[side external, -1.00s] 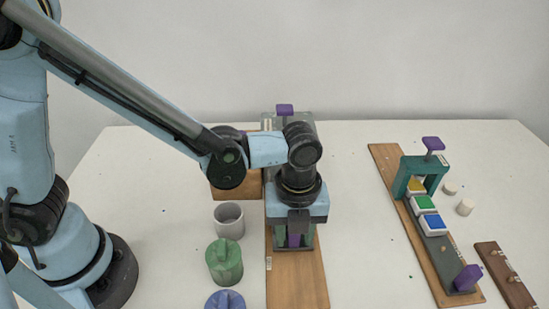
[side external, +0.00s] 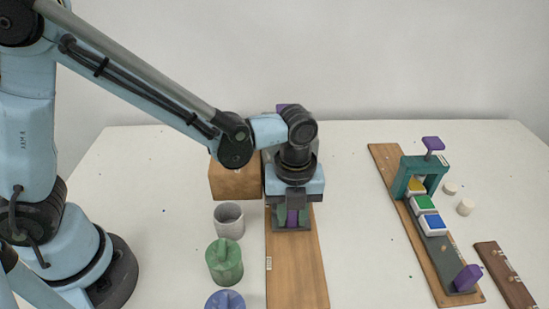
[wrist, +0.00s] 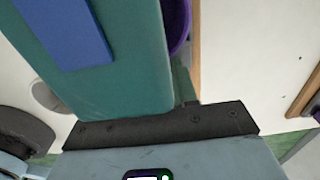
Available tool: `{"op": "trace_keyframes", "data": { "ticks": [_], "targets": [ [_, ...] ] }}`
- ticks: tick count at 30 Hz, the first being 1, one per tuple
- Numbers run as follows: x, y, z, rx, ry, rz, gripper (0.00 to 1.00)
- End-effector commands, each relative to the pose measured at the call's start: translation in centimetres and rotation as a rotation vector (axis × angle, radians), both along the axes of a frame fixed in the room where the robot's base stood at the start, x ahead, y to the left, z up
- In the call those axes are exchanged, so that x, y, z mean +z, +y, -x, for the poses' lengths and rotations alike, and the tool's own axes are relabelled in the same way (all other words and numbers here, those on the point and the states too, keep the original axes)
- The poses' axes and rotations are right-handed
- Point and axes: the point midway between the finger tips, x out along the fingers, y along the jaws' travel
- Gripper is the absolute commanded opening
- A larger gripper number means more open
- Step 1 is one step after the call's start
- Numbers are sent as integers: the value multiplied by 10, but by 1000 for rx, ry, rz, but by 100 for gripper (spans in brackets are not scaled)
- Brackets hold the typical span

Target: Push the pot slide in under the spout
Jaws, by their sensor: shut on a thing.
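My gripper (side external: 292,217) points down over the wooden board in the middle of the table. It is shut on the purple handle (side external: 292,218) of the pot slide. A bit of the slide's grey-green end (side external: 307,225) shows beside the fingers. The dispenser stands behind my wrist; only a strip of its grey body (side external: 268,154) and its purple top (side external: 281,107) show. The spout and any pot on the slide are hidden there. In the wrist view a teal body (wrist: 125,60) with a blue panel fills the upper left, and the fingertips are not clear.
A brown box (side external: 235,182) stands left of the dispenser. A grey cup (side external: 229,221), a green pot (side external: 224,262) and a blue one (side external: 225,301) line the board's left side. A teal press (side external: 411,175) with coloured blocks is at right. The board's front (side external: 296,275) is bare.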

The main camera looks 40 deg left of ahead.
Motion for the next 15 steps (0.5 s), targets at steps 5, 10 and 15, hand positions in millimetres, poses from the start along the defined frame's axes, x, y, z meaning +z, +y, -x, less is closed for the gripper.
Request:
{"op": "trace_keyframes", "data": {
  "ticks": [5, 10, 15],
  "targets": [
    [0, 4, -5, 7, -13, -9, 31],
    [0, 3, -4, 6, -12, -8, 49],
    [0, 3, -3, 5, -10, -7, 49]
  ]
}}
